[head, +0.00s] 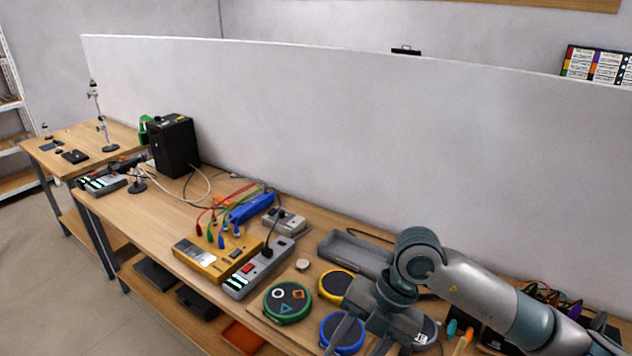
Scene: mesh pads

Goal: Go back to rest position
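My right arm comes in from the right, and its gripper (358,344) hangs over the front of the workbench near the round pads. Its two fingers look spread apart with nothing visible between them; the tips run close to the lower picture edge. A green-rimmed pad (288,314) with coloured shape symbols lies left of the gripper. A yellow-rimmed pad (336,280) lies behind it. A blue-rimmed pad (326,334) is partly hidden by a finger. My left gripper is not in view.
The workbench (150,215) holds a yellow box with coloured leads (207,260), a power strip (257,270), a grey tray (345,250) and a black case (174,146). A white partition (300,130) stands behind. Tools and cables lie under the arm at right.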

